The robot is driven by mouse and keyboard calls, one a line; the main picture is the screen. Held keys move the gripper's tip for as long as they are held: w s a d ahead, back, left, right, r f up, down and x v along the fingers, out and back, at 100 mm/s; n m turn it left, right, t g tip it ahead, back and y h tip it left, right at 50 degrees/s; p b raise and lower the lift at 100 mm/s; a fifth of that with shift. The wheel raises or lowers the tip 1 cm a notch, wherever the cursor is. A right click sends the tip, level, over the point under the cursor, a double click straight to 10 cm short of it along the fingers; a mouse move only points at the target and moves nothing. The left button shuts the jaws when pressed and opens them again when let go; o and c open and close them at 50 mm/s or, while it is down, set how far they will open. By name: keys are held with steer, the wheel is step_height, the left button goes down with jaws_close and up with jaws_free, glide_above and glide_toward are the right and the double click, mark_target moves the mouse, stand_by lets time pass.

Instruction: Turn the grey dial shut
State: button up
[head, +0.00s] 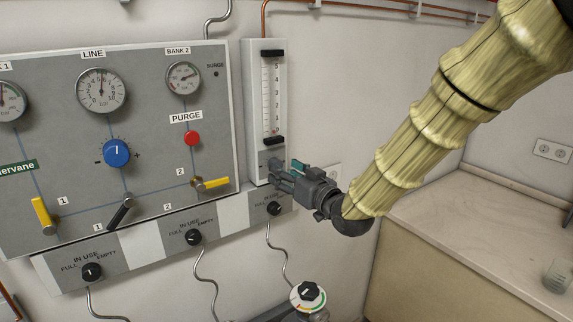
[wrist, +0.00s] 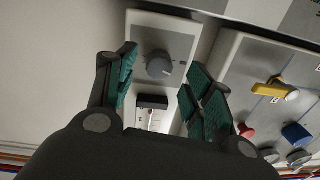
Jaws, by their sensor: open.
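The grey dial (wrist: 160,65) is a round knob on the pale end plate of the flow meter (wrist: 175,25). In the wrist view it sits between and just beyond the fingertips of my gripper (wrist: 160,85), with a gap on both sides. My gripper is open, with green-padded fingers. In the head view my gripper (head: 279,174) is at the lower end of the flow meter (head: 264,95) and mostly hides the dial. Whether a finger touches the dial cannot be told.
The gas panel (head: 140,160) with gauges, a blue knob (head: 117,153), a red purge button (head: 192,138) and a yellow lever (head: 212,184) is left of my gripper. Black knobs (head: 274,208) sit below. A bench (head: 490,225) stands at right.

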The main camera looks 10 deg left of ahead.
steer(key=shift+p+x, duration=0.35)
steer(key=shift+x, duration=1.05)
steer(key=c, duration=1)
steer(key=shift+d, duration=0.3)
steer(key=shift+c, duration=0.2)
